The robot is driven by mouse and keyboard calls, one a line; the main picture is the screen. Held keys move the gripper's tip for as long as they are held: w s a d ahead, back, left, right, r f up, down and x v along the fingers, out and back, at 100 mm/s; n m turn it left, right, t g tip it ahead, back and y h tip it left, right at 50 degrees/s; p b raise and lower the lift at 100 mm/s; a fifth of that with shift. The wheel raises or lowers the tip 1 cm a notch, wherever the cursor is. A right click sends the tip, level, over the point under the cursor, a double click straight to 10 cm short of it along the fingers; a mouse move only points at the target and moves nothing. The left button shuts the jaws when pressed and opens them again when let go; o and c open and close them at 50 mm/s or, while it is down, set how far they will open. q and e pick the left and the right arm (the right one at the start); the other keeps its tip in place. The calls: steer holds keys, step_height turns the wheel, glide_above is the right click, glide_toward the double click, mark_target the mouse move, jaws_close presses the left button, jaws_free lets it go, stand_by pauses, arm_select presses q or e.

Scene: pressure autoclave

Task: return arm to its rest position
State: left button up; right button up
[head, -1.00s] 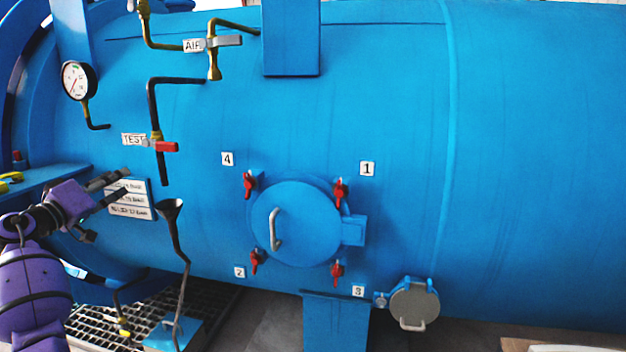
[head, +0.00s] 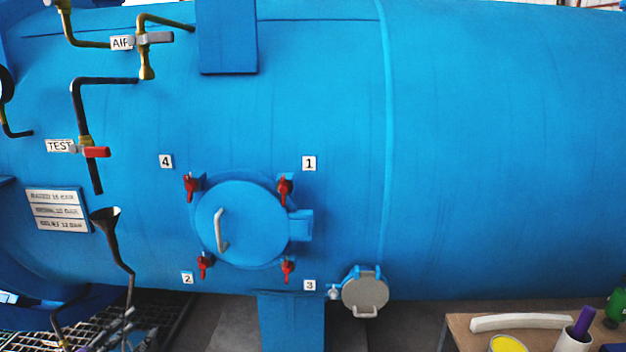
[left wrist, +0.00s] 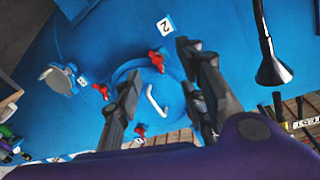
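My right arm and gripper are in neither view.
The blue autoclave (head: 480,130) fills the head view. Its round hatch (head: 238,225) is closed, with red clamps around it. A black funnel pipe (head: 108,222) stands near the left gripper. A table (head: 462,328) with a white cup (head: 570,342) is at lower right.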

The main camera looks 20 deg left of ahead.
arm_select(q)
steer(key=s+d+f+m+g, duration=0.1)
steer(key=s+d+f+g, duration=0.2)
steer(key=s+d+f, duration=0.6)
steer(key=s+d+f+m+g+h, duration=0.1)
steer(key=s+d+f+g, duration=0.3)
steer(key=s+f, duration=0.6)
steer(key=s+d+f+m+g, duration=0.1)
steer(key=s+d+f+g, duration=0.35)
steer(key=s, duration=0.85)
steer(key=w+d+f+n+t, duration=0.1)
steer(key=d+n, duration=0.2)
steer(key=d, duration=0.4)
steer(key=d+f+n+t, duration=0.1)
steer(key=d+f+n, duration=0.1)
steer(key=d, duration=0.5)
steer(key=w+d+r+p, duration=0.1)
steer(key=w+r+p, duration=0.2)
steer(key=r+p, duration=0.4)
steer(key=shift+w+d+r+n+t+h, duration=0.25)
steer(key=shift+d+r+n+t+h, duration=0.05)
steer(key=shift+d+n+t, duration=0.15)
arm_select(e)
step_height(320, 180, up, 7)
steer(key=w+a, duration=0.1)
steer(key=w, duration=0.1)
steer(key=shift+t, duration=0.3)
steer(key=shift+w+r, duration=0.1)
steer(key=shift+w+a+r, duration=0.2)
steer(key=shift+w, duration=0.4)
